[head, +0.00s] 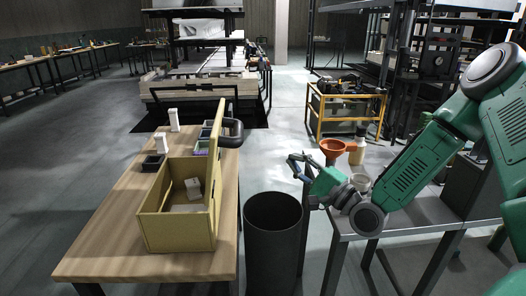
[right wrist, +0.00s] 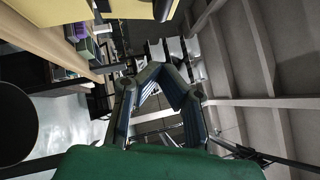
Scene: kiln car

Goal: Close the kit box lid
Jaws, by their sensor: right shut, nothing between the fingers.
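The kit box (head: 178,232) is a yellow-tan open box on the wooden table in the head view. Its lid (head: 217,140) stands upright along the box's right side. A white block (head: 193,188) lies inside. My right gripper (head: 293,162) is to the right of the lid and apart from it, over the gap between the two tables. Its fingers (right wrist: 160,85) show in the right wrist view, shut with nothing between them. A yellow piece at the top of the wrist view (right wrist: 125,8) looks like part of the box or lid. My left gripper is not in view.
A dark bin (head: 273,230) stands between the wooden table (head: 120,235) and the grey table (head: 400,212) at right. An orange funnel (head: 333,147) and a bottle (head: 358,150) stand on the grey table. White pieces (head: 173,120) and small dark trays (head: 152,162) are on the wooden table.

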